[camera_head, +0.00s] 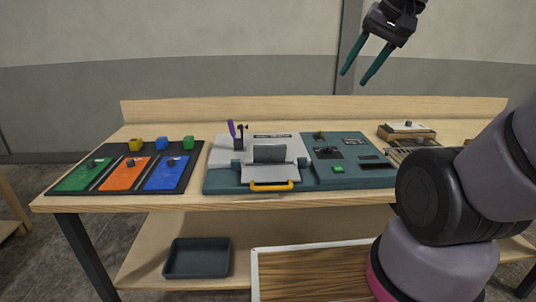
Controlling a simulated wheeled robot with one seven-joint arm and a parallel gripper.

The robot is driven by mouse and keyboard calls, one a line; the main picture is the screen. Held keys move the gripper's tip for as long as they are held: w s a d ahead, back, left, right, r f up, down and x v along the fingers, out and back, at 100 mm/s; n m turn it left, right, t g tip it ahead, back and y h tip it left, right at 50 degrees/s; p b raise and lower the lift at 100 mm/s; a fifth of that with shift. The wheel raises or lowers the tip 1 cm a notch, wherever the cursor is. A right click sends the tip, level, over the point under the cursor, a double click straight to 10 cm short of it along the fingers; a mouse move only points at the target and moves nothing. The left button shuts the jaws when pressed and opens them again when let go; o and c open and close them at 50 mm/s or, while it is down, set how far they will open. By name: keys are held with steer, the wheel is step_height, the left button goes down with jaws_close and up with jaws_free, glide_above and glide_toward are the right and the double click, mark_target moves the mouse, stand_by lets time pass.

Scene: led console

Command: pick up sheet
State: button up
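My gripper (354,78) is high above the back of the table. Its two teal fingers are apart with nothing between them. Which thing is the sheet is unclear. A thin pale sheet-like piece with a dark knob (407,127) lies on a tan block at the right rear of the table. Three flat coloured plates, green (80,178), orange (124,175) and blue (167,175), each with a dark knob, lie on a black board at the left. My gripper is well apart from all of these.
A teal console (355,177) with a grey hinged part, yellow handle (271,186) and purple lever (231,128) stands mid-table. A dark tray (198,258) is on the lower shelf. My arm hides the table's right front.

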steer(key=w+a+f+m+g+y, duration=0.3)
steer(key=w+a+f+g+y, duration=0.25)
steer(key=w+f, duration=0.7)
steer(key=m+t+y, duration=0.3)
steer(key=m+y, duration=0.2)
steer(key=m, duration=0.2)
glide_toward(268, 154)
steer(key=shift+y, duration=0.25)
steer(key=w+a+f, duration=0.2)
steer(key=a+f, duration=0.1)
steer(key=a, duration=0.1)
steer(key=shift+w+f, duration=0.1)
steer(key=shift+w, duration=0.3)
steer(key=x, duration=0.5)
steer(key=shift+s+a, duration=0.15)
steer(key=shift+s, duration=0.1)
jaws_close()
